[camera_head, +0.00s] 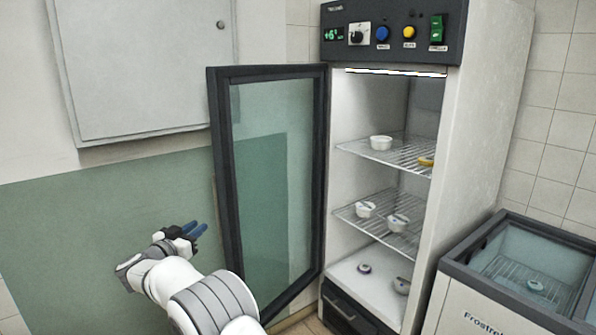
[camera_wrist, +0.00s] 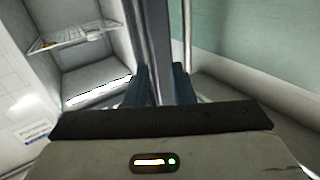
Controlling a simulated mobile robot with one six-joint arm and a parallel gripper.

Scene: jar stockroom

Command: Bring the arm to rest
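My gripper (camera_head: 196,230) is in front of the green wall, just left of the free edge of the open glass door (camera_head: 272,180). Its two blue fingers stand apart with nothing held between them. In the wrist view the fingers of my gripper (camera_wrist: 160,84) are also apart, and the dark door frame (camera_wrist: 160,35) shows beyond the gap. I cannot tell exactly how far the fingertips are from the door. My arm reaches up from the bottom of the head view.
The fridge cabinet (camera_head: 480,120) stands open, with several small tubs on its wire shelves (camera_head: 385,150). A chest freezer (camera_head: 470,270) with a glass top stands at the right. A grey wall cabinet (camera_head: 145,60) hangs upper left. The space left of my gripper looks clear.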

